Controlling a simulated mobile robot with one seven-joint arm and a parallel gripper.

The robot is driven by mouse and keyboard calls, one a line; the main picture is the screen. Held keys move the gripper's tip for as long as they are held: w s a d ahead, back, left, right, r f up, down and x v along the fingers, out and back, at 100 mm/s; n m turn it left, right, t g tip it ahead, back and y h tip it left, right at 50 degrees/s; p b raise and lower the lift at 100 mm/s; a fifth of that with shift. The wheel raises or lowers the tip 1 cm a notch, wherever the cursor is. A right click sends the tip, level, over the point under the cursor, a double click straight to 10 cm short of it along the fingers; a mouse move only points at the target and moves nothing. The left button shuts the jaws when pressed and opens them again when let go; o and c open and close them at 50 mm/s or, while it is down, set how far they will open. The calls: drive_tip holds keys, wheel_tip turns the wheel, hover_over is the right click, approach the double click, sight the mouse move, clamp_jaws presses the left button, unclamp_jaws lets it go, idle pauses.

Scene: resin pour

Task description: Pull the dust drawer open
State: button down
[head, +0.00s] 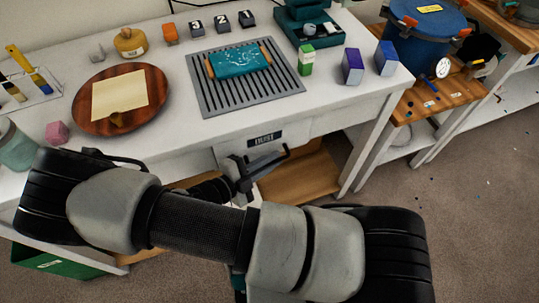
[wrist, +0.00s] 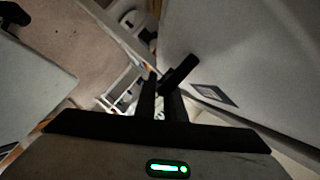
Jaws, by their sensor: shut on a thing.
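The dust drawer (head: 300,130) is a white front under the table's front edge, with a dark "DUST" label (head: 264,140). The label also shows in the wrist view (wrist: 213,95). A dark bar handle (head: 270,160) sticks out below the label. It also shows as a short dark bar in the wrist view (wrist: 182,72). My gripper (head: 243,172) is shut on the handle; its two black fingers also show in the wrist view (wrist: 163,100). The fingers hide part of the handle. I cannot tell whether the drawer stands out from the table.
The white table (head: 180,55) carries a wooden disc (head: 82,108), a slotted grey mat (head: 210,105) with a teal piece, and several small boxes. A wooden shelf (head: 310,180) lies below. Open carpet (head: 450,210) lies at the right. My arm crosses the front.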

drive_tip(key=s+d+p, duration=0.1)
drive_tip(key=s+d, duration=0.1)
drive_tip(key=s, duration=0.7)
drive_tip(key=s+d+p, duration=0.1)
drive_tip(key=s+d, duration=0.2)
drive_tip(key=s, duration=0.5)
drive_tip(key=shift+s+p, duration=0.35)
drive_tip(key=shift+s, duration=0.05)
drive_tip(key=c, duration=1.8)
unclamp_jaws()
drive_tip(key=shift+c, duration=0.2)
drive_tip(key=v, duration=1.7)
drive_tip(key=shift+a+r, duration=0.2)
